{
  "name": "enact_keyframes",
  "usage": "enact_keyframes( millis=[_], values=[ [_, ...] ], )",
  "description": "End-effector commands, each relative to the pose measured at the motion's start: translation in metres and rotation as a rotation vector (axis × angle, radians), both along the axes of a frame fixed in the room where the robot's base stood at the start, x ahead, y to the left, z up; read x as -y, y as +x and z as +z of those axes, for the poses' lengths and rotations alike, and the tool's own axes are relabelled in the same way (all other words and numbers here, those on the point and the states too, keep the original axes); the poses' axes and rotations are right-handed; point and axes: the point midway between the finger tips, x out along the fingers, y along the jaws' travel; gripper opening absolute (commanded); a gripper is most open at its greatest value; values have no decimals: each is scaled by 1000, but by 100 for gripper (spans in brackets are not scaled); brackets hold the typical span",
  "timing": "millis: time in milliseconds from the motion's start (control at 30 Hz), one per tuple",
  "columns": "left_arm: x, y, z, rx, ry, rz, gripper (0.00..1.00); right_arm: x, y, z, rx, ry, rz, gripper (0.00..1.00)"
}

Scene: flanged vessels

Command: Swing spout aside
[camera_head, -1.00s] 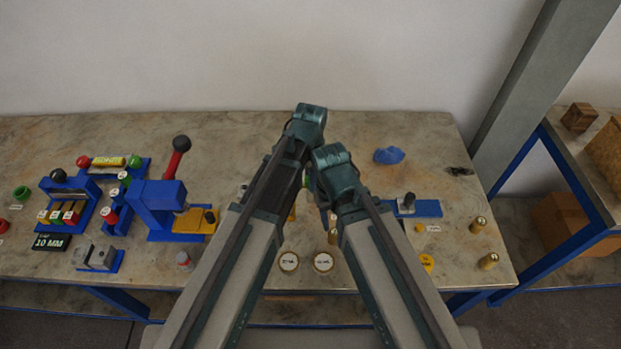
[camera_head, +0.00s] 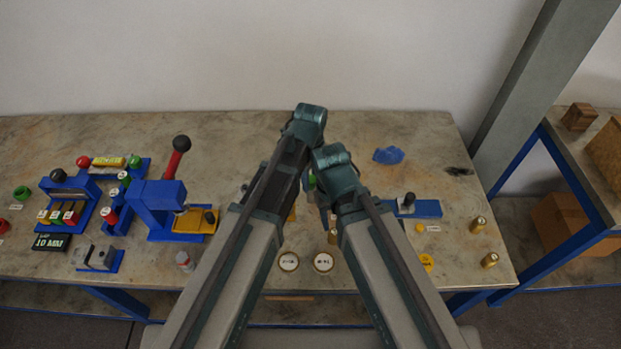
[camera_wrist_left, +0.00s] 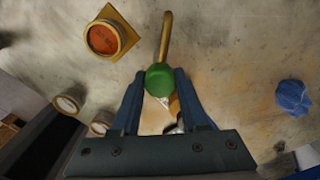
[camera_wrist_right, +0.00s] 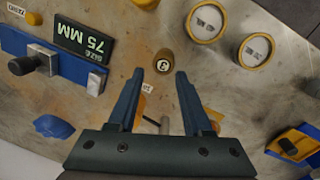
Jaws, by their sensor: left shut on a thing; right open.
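A green knob (camera_wrist_left: 159,80) sits at the near end of a thin brass pipe (camera_wrist_left: 165,38), which looks like the spout, in the left wrist view. My left gripper (camera_wrist_left: 158,76) is shut on the green knob. In the head view only a bit of green (camera_head: 311,181) shows between my arms, and both gripper tips are mostly hidden. My right gripper (camera_wrist_right: 160,74) is open and empty above the table. A brass plug (camera_wrist_right: 165,60) marked with a digit shows just beyond its tips. Orange-yellow parts and a thin rod show between its fingers, partly hidden.
A round vessel with orange-red inside (camera_wrist_left: 103,39) stands on a yellow square plate in the left wrist view. Two round labelled jars (camera_head: 288,262) are at the front edge. A blue press (camera_head: 158,205) stands left, a blue cloth (camera_head: 388,155) and blue fixture (camera_head: 425,208) right.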

Motion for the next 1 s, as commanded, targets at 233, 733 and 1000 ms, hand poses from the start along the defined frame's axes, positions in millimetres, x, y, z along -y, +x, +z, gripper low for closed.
enact_keyframes(
  millis=[233,733,1000],
  values=[
    [0,0,0,0,0,-124,0,0,0,0,0,0,0,50],
    [0,0,0,0,0,-195,0,0,0,0,0,0,0,50],
    [0,0,0,0,0,-194,49,0,0,0,0,0,0,50]
  ],
)
